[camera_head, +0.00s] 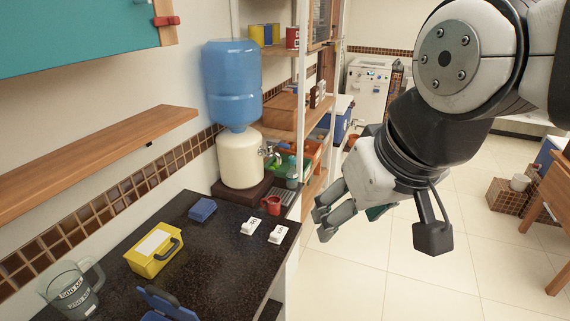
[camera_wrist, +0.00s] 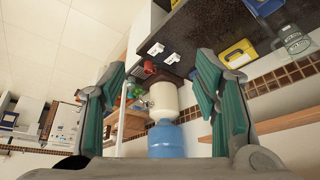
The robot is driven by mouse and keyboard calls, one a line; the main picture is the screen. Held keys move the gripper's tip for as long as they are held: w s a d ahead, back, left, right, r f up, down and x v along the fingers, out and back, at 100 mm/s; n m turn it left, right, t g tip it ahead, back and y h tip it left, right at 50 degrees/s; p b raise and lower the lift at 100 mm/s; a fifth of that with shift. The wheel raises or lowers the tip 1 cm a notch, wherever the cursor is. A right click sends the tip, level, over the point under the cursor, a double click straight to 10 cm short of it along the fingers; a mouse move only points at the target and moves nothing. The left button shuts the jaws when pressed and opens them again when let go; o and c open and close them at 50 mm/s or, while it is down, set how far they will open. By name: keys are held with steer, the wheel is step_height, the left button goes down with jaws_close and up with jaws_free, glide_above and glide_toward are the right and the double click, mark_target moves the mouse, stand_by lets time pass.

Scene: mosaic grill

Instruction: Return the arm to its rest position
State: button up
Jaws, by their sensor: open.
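My gripper (camera_head: 326,222) is at the end of my bent arm, to the right of the dark counter (camera_head: 215,270) and over the open tiled floor in the head view. In the wrist view my gripper (camera_wrist: 165,95) shows its two green-padded fingers spread wide apart, with nothing held between them. The wrist view is turned over, with the counter at the top. The water dispenser with its blue bottle (camera_wrist: 166,140) shows between the fingers, some way beyond them. No finger visibly touches anything.
On the counter are a yellow case (camera_head: 154,252), a blue block (camera_head: 202,210), a red mug (camera_head: 271,205), two white switch-like pieces (camera_head: 251,226) and a glass jug (camera_head: 72,292). A shelf rack (camera_head: 303,100) stands behind.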

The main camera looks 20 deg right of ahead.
steer(key=shift+s+d+f, duration=0.1)
steer(key=shift+s+d, duration=0.55)
steer(key=shift+s, duration=0.25)
steer(key=w+f+b, duration=0.6)
steer(key=w, duration=0.1)
steer(key=shift+w+f, duration=0.15)
steer(key=shift+w, duration=0.2)
steer(key=shift+c, duration=0.6)
